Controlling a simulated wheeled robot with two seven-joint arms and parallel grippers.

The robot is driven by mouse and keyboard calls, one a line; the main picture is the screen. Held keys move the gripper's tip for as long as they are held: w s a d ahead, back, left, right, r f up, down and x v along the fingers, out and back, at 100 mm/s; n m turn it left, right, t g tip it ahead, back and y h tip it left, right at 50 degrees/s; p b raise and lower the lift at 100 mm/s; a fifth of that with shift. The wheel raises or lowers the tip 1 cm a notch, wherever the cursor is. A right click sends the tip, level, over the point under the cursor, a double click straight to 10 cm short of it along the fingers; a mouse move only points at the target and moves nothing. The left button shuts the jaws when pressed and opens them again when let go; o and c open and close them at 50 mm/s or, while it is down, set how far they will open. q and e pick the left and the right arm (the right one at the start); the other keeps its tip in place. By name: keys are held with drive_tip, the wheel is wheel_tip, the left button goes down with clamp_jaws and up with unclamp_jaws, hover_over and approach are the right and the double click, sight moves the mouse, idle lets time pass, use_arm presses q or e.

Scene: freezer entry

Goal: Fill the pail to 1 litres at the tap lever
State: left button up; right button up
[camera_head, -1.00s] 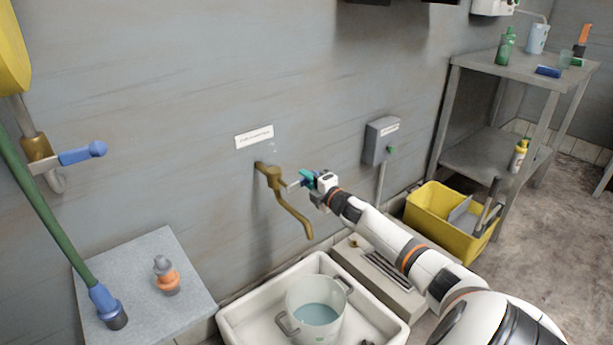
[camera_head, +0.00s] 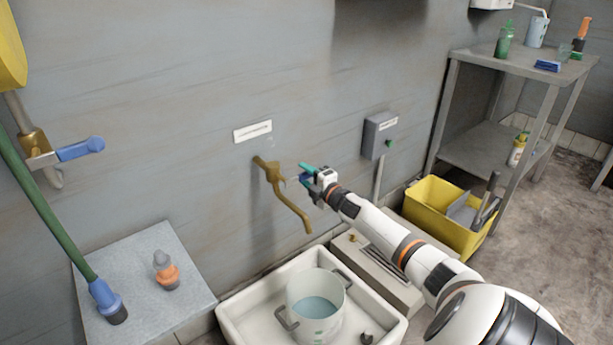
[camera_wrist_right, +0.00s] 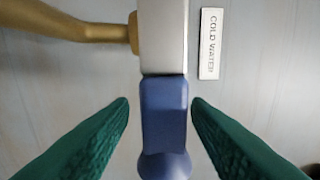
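The pail (camera_head: 318,334), a pale pot with two grey side handles, stands upright in the white basin (camera_head: 233,328) with bluish water (camera_head: 315,308) in it. The brass tap (camera_head: 286,202) on the wall has its spout end above the basin near the pail; I see no stream from it. My right gripper (camera_head: 305,175) is at the tap lever. In the right wrist view its green fingertips (camera_wrist_right: 160,103) stand apart on both sides of the blue lever handle (camera_wrist_right: 164,112), with small gaps. The pail's fill marks are too small to read. My left gripper is out of view.
A "COLD WATER" label (camera_wrist_right: 210,44) is above the tap. A stone block (camera_head: 135,262) with an orange and grey nozzle (camera_head: 166,272) stands left. A yellow bin (camera_head: 440,212) and a metal shelf (camera_head: 525,72) stand right. A grey wall box (camera_head: 377,136) is right of the tap.

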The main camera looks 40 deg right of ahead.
drive_tip(key=shift+s, duration=0.3)
use_arm(q)
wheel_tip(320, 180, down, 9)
drive_tip(key=p, duration=0.2)
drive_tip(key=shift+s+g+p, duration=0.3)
use_arm(e)
drive_tip(key=s+a, duration=0.1)
drive_tip(key=s, duration=1)
drive_tip(key=shift+s+a, duration=0.15)
drive_tip(key=shift+s, duration=0.05)
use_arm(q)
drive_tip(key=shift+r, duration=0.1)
